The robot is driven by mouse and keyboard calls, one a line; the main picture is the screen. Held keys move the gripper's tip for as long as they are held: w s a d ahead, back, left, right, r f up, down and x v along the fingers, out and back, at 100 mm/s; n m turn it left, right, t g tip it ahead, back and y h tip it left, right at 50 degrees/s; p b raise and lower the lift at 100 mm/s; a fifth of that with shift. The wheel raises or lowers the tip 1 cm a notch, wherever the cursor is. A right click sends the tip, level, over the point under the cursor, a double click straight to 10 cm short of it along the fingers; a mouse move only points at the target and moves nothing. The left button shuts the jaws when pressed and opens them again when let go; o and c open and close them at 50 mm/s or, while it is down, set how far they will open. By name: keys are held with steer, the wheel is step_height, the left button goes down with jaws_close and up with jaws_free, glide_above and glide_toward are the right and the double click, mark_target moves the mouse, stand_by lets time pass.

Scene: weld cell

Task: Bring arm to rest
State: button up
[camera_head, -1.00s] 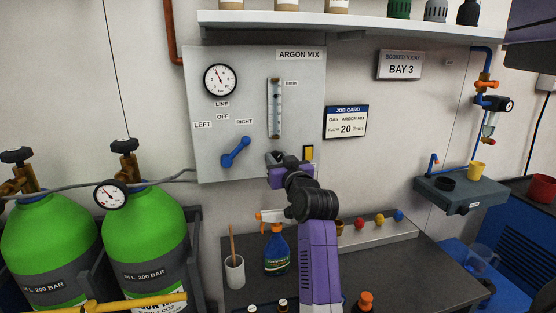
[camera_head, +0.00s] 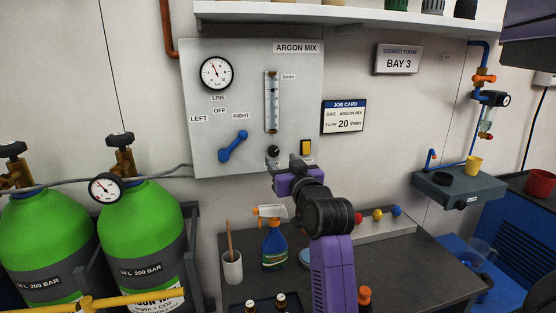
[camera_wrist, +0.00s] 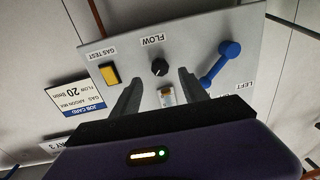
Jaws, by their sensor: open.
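My gripper (camera_head: 285,163) is raised in front of the lower part of the grey argon mix panel (camera_head: 252,60). In the wrist view my gripper (camera_wrist: 158,88) shows two dark fingers apart, with nothing held between them. The black flow knob (camera_wrist: 160,67) lies beyond the fingertips, apart from them; it also shows in the head view (camera_head: 273,151). The yellow gas test switch (camera_wrist: 109,75) is beside the knob. The blue selector lever (camera_head: 233,146) slants up towards the RIGHT label. My purple arm rises over the bench.
The bench (camera_head: 400,258) holds a blue spray bottle (camera_head: 274,247), a white cup (camera_head: 232,267) and several small bottles. Green gas cylinders (camera_head: 140,222) stand at left. A shelf (camera_head: 330,16) juts out above the panel. A small wall shelf (camera_head: 460,187) is at right.

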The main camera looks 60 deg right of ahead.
steer(key=shift+s+a, duration=0.5)
steer(key=shift+a, duration=0.05)
steer(key=shift+r, duration=0.15)
steer(key=a+r+t+h, duration=0.1)
steer(key=a+r+t, duration=0.2)
steer(key=a, duration=0.2)
steer(key=s+a+f+n+t+y, duration=0.25)
steer(key=a+f, duration=0.35)
steer(key=a, duration=0.4)
steer(key=s+a+f+n+t+y, duration=0.1)
steer(key=s+a+f+n+y, duration=0.1)
steer(key=a+f+n+y, duration=0.5)
steer(key=s+a+f+g+y, duration=0.2)
steer(key=s+a+f, duration=0.4)
steer(key=s+a, duration=0.4)
steer(key=s+a+f+g+y, duration=0.2)
steer(key=s+a+f, duration=0.4)
steer(key=s+a, duration=0.4)
steer(key=shift+s+f, duration=0.25)
steer(key=shift+f, duration=0.05)
